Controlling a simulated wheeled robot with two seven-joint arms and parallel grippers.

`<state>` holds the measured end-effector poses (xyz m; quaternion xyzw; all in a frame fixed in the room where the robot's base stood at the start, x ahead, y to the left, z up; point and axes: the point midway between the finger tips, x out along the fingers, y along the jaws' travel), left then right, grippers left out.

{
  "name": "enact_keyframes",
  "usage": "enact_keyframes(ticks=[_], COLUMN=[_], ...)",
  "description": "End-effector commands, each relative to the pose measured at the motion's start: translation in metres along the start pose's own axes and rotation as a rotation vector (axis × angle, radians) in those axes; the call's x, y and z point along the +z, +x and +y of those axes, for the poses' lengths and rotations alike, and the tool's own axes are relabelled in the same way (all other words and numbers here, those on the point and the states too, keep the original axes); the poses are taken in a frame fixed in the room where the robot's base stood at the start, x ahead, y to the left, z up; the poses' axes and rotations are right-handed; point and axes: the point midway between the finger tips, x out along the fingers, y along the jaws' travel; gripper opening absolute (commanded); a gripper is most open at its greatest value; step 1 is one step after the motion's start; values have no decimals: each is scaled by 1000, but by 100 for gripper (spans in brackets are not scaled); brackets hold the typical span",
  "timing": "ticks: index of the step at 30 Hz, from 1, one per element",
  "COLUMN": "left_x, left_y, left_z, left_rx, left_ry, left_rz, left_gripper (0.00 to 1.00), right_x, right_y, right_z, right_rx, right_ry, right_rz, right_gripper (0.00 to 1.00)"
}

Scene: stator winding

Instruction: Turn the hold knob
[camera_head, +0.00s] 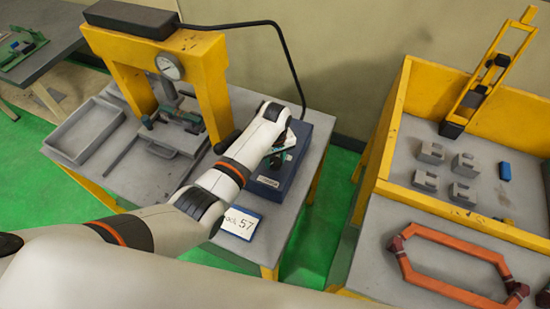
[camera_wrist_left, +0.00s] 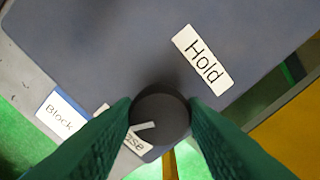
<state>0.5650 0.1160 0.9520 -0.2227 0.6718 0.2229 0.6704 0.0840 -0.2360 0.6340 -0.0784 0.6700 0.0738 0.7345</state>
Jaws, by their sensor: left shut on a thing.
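The hold knob (camera_wrist_left: 160,112) is a round black knob with a light pointer line, on a blue-grey control box. In the left wrist view a white label reading "Hold" (camera_wrist_left: 202,60) lies above and right of it, and the pointer line points to the lower left. My left gripper (camera_wrist_left: 160,117) has its two green fingers on either side of the knob and is shut on it. In the head view the left gripper (camera_head: 280,155) is over the blue control box (camera_head: 268,186), and my wrist hides the knob there. My right gripper is not in view.
A yellow press with a dial gauge (camera_head: 169,66) stands on the table to the left, by a grey tray (camera_head: 87,157). A white card (camera_head: 240,223) lies at the front table edge. A yellow-walled bin with grey blocks (camera_head: 462,165) stands at right.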

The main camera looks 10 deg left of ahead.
Motion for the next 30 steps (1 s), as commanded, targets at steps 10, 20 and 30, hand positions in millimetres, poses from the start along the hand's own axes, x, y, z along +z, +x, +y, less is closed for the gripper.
enact_keyframes(ticks=[10, 20, 30], left_x=[2, 2, 3], left_y=[-3, -3, -3], left_z=[-1, 0, 0], left_rx=[-5, -6, -6], left_ry=[-291, -449, -492], left_rz=[-5, -6, -8], left_gripper=[16, 16, 16], right_x=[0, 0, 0], right_y=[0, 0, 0], right_z=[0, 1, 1], right_rx=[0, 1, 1], right_ry=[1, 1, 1], right_rz=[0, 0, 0], right_gripper=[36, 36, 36])
